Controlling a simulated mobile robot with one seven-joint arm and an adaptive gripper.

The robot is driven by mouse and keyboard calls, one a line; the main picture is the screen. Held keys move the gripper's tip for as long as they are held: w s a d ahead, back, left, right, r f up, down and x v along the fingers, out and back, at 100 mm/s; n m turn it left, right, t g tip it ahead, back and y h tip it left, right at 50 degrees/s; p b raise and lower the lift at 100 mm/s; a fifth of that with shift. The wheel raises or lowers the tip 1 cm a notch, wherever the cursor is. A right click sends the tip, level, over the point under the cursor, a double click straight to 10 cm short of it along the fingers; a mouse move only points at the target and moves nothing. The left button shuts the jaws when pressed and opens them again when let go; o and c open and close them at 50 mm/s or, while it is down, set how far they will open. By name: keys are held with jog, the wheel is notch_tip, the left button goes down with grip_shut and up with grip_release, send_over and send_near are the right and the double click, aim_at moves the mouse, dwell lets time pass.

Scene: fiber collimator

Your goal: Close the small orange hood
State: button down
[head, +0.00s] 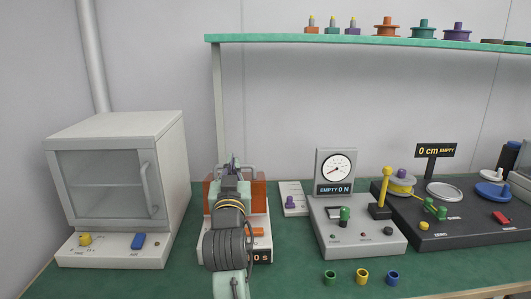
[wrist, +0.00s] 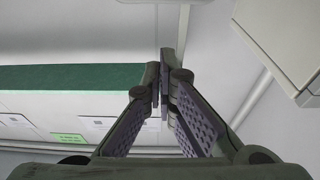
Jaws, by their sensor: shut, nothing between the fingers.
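The small orange hood (head: 259,193) is a translucent orange panel standing at the back of a low white device (head: 262,218) on the bench, left of centre in the head view. My arm and gripper (head: 232,162) are in front of it and hide its middle and most of the device. Whether the gripper touches the hood cannot be told. In the wrist view my gripper (wrist: 163,88) has its fingers together with nothing between them. The hood does not show in the wrist view.
A white cabinet with a glass door (head: 110,185) stands close on the left. A gauge device (head: 350,230) and a dark station (head: 450,230) stand to the right. A shelf (head: 360,41) with several spools hangs above. Several small coloured rings lie near the front, including a yellow ring (head: 362,276).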

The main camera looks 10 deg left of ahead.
jog(key=p+x, duration=0.3)
jog(key=x, duration=0.6)
jog(key=shift+w+a+r+p, duration=0.2)
jog(key=shift+w+r+p, duration=0.05)
jog(key=shift+p, duration=0.1)
jog(key=f, duration=0.1)
jog(key=s+f, duration=0.1)
jog(key=f, duration=0.1)
jog(key=shift+s+d+p, duration=0.1)
jog(key=shift+d+p, duration=0.05)
jog(key=shift+p, duration=0.25)
jog(key=shift+s+d+f, duration=0.1)
jog(key=shift+s+f, duration=0.15)
jog(key=shift+f, duration=0.3)
jog(key=f+b, duration=0.1)
jog(key=b, duration=0.1)
jog(key=f+t+b, duration=0.1)
jog(key=b, duration=0.1)
jog(key=shift+s+d, duration=0.1)
jog(key=shift+s, duration=0.25)
jog(key=shift+s+d+f+b, duration=0.2)
jog(key=shift+s+f+b, duration=0.5)
jog(key=shift+b, duration=0.55)
